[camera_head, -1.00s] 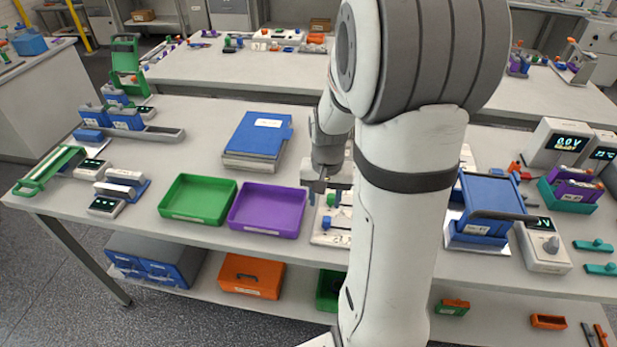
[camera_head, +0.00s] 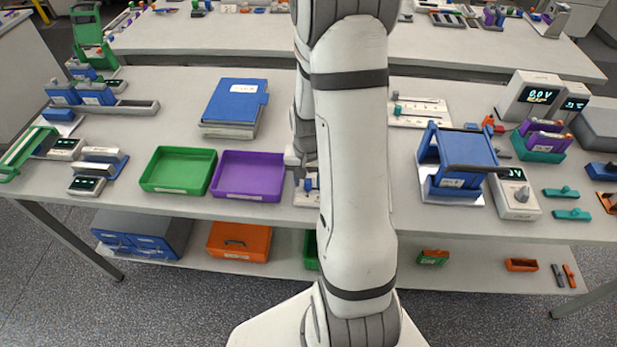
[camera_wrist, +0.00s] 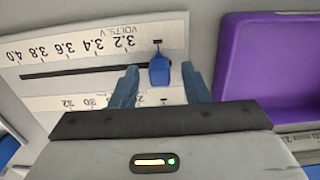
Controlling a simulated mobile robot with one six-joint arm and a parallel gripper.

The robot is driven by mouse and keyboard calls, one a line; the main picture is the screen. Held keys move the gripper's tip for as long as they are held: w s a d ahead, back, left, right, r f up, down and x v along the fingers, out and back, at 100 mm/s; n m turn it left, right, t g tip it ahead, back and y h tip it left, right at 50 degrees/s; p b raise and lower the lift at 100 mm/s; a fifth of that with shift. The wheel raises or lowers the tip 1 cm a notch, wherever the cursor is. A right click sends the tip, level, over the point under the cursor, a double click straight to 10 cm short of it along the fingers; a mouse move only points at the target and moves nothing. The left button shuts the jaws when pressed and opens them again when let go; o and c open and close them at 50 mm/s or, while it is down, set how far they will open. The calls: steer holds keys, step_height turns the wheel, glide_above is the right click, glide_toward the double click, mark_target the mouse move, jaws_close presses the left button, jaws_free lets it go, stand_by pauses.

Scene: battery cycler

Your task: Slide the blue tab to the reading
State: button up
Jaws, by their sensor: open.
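In the wrist view, the blue tab (camera_wrist: 160,70) sits on a white scale board (camera_wrist: 110,38) marked VOLTS, at the low end of a dark slot beyond the 3.2 mark. The scale figures appear upside down and rise to 4.0 toward the left. My gripper (camera_wrist: 160,78) is open, with one finger on each side of the tab. A gap shows at each side. In the head view, my arm hides the gripper and most of the board (camera_head: 306,199). A meter (camera_head: 540,96) at the right reads 0.0 V.
A purple tray (camera_head: 248,176) lies close left of the board, and it also shows at the right of the wrist view (camera_wrist: 265,80). A green tray (camera_head: 178,170) is beside it. A blue fixture (camera_head: 462,160) and a knobbed meter (camera_head: 515,195) with a partly unreadable display stand right.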

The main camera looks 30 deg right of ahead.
steer(key=shift+c, duration=0.5)
jaws_close()
steer(key=shift+d, duration=0.1)
